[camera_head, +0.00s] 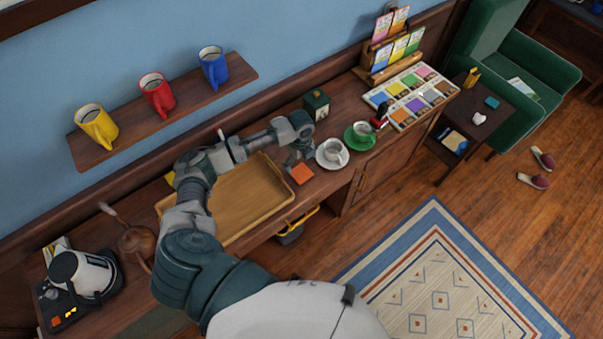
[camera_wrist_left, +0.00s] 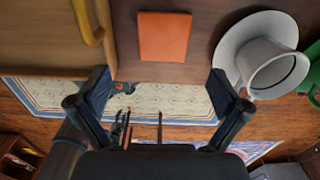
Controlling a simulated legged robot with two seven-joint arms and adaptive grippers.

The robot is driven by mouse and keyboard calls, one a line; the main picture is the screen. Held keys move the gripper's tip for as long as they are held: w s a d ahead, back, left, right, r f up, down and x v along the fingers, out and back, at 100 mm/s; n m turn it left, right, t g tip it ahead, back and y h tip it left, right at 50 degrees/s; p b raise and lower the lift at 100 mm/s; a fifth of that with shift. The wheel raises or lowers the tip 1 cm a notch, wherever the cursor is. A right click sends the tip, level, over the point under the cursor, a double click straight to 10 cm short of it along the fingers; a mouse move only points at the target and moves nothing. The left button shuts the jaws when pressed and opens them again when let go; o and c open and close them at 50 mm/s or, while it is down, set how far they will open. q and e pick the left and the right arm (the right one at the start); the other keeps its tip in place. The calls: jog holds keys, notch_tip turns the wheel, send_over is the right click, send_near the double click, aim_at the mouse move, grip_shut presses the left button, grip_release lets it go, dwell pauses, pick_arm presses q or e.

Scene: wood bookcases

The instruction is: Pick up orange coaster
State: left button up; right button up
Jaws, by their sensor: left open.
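The orange coaster (camera_head: 301,174) is a small flat square on the wooden counter, between the tray and the white saucer in the head view. In the left wrist view the orange coaster (camera_wrist_left: 164,36) lies flat at the top middle, beyond the fingertips. My left gripper (camera_head: 292,160) hovers near the coaster in the head view. In the left wrist view my left gripper (camera_wrist_left: 160,90) is open and empty, its fingers spread wider than the coaster. My right gripper is in neither view.
A wooden tray (camera_head: 238,236) lies left of the coaster. A white cup (camera_head: 333,150) on a white saucer (camera_head: 345,158) stands close on the right, with a green cup and saucer (camera_head: 360,140) beyond. A dark green box (camera_head: 317,104) stands behind. The counter's front edge is near.

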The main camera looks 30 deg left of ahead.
aim_at(301, 173)
pick_arm(q)
notch_tip(301, 173, down, 3)
jog(key=shift+a+r, duration=0.1)
jog(key=f, duration=0.5)
jog(key=shift+w+p, duration=0.3)
jog(key=c, duration=1.2)
